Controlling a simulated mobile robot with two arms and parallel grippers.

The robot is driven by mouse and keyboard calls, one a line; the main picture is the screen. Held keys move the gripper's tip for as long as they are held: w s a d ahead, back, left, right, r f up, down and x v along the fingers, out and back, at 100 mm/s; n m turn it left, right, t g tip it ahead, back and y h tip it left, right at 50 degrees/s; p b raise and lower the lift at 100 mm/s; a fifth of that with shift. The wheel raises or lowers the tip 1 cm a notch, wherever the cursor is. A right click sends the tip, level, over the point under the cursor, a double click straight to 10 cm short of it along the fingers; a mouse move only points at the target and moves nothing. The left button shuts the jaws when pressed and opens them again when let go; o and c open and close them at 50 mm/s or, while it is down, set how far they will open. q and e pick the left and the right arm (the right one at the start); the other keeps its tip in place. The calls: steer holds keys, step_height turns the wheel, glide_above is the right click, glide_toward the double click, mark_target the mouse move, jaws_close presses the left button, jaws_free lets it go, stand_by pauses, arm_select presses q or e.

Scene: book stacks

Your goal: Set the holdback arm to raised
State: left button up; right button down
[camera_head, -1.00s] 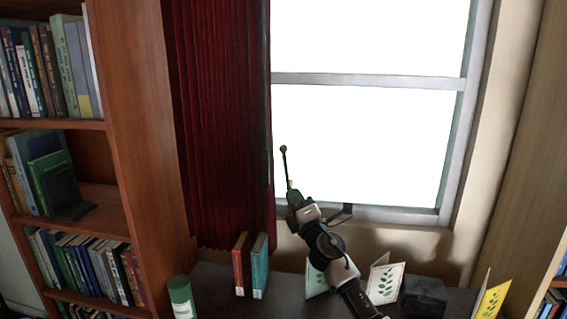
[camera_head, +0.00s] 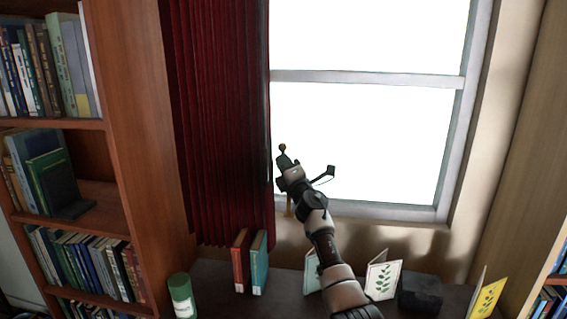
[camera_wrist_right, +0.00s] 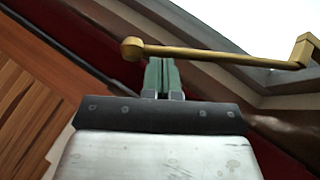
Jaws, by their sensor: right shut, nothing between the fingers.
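The holdback arm is a thin brass rod with a round knob (camera_head: 282,147) at its tip. In the head view the knob is at the top, by the curtain's right edge, and most of the rod is hidden behind my right gripper (camera_head: 284,160). In the right wrist view the brass rod (camera_wrist_right: 215,54) runs across from the knob to a bent end at right. My right gripper (camera_wrist_right: 163,68) is shut and empty, its green fingertips at the rod close to the knob. I cannot tell whether they touch. My left gripper is not in view.
The dark red curtain (camera_head: 215,120) hangs beside the bright window (camera_head: 365,140). Below, a dark surface holds a red book (camera_head: 240,262), a teal book (camera_head: 259,263), a green can (camera_head: 182,296), cards (camera_head: 384,277) and a dark box (camera_head: 421,293). A bookcase (camera_head: 145,150) stands at left.

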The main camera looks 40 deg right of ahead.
steer(key=w+d+r+m+g+p, duration=0.1)
steer(key=w+d+r+p, duration=0.2)
steer(key=d, duration=0.1)
steer(key=shift+r, duration=0.3)
stand_by(0.5)
steer(key=shift+f, duration=0.1)
